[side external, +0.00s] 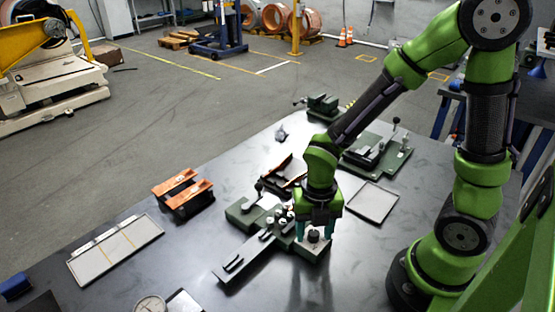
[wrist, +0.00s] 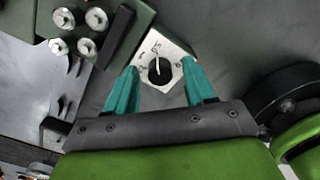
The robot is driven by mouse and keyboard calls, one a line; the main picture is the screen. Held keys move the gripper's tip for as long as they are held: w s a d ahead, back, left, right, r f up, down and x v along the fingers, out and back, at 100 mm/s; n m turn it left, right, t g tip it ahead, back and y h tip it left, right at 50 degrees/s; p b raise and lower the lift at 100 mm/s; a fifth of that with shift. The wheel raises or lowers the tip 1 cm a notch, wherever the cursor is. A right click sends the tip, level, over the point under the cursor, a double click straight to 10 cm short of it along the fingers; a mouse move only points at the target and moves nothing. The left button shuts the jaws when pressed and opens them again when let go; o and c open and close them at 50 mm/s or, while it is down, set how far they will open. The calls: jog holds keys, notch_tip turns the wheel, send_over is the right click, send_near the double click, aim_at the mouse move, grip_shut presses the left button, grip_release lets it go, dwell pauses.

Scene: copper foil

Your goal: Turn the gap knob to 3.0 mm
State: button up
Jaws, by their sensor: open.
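The gap knob (wrist: 158,69) is a black round knob with a white pointer line, on a pale square plate (wrist: 176,48) with small dark marks. In the wrist view the pointer aims up toward the top of the plate; the marks are too small to read surely. In the side external view the knob (side external: 313,236) sits at the near right end of the green machine (side external: 245,212). My gripper (wrist: 155,80) is open, with its teal fingers on either side of the knob, apart from it. In the side external view my gripper (side external: 315,230) points down over the knob.
Several silver posts (wrist: 80,30) stand on the green machine beside the knob plate. Copper pieces on a dark stand (side external: 183,190) lie to the left, and a pale tray (side external: 115,248) lies further left. A flat grey plate (side external: 371,202) lies right of my gripper.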

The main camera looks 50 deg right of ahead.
grip_shut()
dwell(0.3)
jog(key=shift+m, duration=0.3)
